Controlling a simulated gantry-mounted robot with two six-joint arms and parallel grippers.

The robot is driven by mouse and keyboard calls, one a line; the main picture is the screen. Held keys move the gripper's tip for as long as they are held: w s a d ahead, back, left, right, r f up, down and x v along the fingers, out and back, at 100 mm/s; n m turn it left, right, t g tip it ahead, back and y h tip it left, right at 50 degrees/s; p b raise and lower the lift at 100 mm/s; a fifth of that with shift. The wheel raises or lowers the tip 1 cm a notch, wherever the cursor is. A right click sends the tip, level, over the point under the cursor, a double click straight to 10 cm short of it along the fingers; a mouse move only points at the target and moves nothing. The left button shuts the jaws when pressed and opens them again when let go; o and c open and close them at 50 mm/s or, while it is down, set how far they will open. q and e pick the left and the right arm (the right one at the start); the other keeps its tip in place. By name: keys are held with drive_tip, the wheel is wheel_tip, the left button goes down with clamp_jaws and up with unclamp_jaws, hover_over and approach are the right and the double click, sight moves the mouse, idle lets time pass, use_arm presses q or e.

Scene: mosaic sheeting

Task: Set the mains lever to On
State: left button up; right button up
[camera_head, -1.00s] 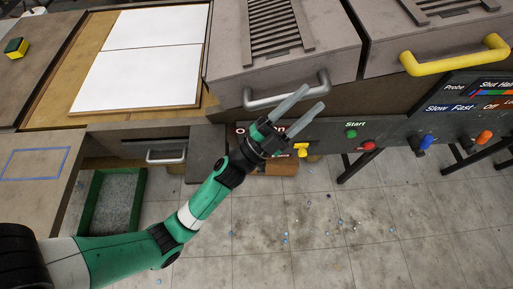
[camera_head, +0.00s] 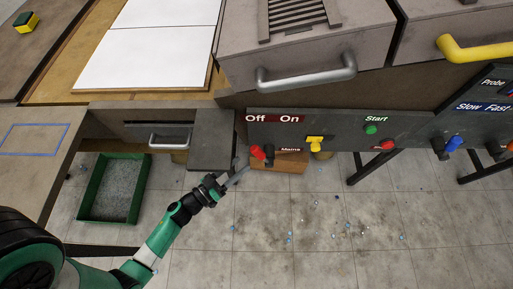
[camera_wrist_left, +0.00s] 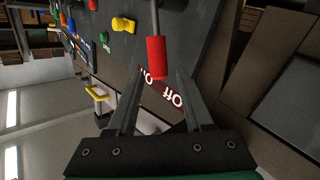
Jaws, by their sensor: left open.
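The mains lever has a red handle (camera_head: 258,152) on the dark panel, above the small "Mains" label. In the head view the handle leans left, towards the Off side of the red "Off On" plate (camera_head: 274,118). My left gripper (camera_head: 242,172) is open and empty, just below and left of the handle. In the left wrist view the red handle (camera_wrist_left: 156,58) points down towards the gap between my fingertips (camera_wrist_left: 160,78), with its end close to them. I cannot tell whether it lies between the fingers in depth. My right gripper is out of view.
A yellow switch (camera_head: 315,143), a green Start button (camera_head: 370,129) and a red button (camera_head: 387,145) sit to the right on the panel. A grey bar handle (camera_head: 306,77) juts out above. A green bin (camera_head: 94,189) stands at lower left. Open floor lies in front.

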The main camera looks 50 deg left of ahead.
sight(263, 157)
use_arm(q)
drive_tip(key=w+b, duration=0.3)
drive_tip(key=w, duration=0.8)
drive_tip(key=shift+w+a+b, duration=0.25)
drive_tip(key=shift+w+b, duration=0.05)
drive_tip(key=shift+w, duration=0.05)
drive_tip(key=shift+r, duration=0.1)
clamp_jaws()
idle(0.7)
